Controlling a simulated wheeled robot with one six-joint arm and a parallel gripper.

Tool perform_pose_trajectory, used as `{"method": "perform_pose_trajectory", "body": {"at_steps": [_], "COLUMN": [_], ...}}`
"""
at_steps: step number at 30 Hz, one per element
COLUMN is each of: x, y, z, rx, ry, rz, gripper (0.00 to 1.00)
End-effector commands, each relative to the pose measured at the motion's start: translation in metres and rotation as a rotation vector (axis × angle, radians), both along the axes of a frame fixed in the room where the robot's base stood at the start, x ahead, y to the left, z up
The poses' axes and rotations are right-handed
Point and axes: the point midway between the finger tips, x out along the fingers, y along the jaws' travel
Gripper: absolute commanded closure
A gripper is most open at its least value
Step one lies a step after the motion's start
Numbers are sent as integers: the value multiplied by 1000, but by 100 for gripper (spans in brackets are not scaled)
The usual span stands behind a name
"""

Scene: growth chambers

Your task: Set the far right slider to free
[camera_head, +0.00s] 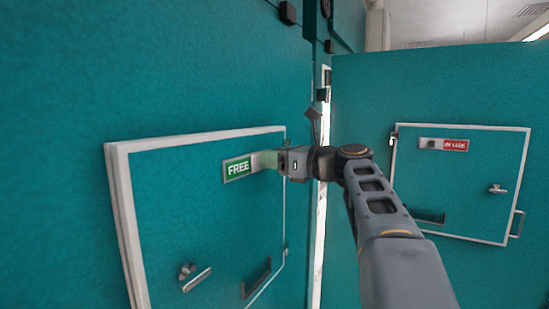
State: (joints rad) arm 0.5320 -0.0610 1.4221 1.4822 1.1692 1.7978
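A slider plate (243,167) on the left hatch shows a green field with the word FREE. My gripper (271,161) is at the right end of this plate, pointing left toward it. Its fingertips are small and blurred against a pale green patch, so I cannot tell whether they touch the slider or are open or shut. The slider knob of this plate is hidden behind or beside the gripper. A second slider plate (444,145), farthest right in the picture, shows a red field that seems to read IN USE. My gripper is well apart from it.
The left hatch (190,225) has a lever handle (195,278) and a dark recessed pull below the plate. The right hatch (461,185) has a lever handle (498,189) and sits on a teal panel angled to the left wall. My arm crosses between them.

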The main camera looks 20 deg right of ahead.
Motion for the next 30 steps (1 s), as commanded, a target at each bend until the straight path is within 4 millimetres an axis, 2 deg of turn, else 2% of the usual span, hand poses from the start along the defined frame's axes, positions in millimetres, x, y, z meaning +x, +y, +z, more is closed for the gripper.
{"method": "perform_pose_trajectory", "body": {"at_steps": [7,11,24,30], "x": [-1,-9,-77,-100], "y": [0,-7,-58,-73], "z": [-1,-1,-2,-1], "rx": [-1,-1,-2,-1], "ry": [1,-1,0,1], "rz": [2,-2,-6,-4], "gripper": [57,57,57,57]}}
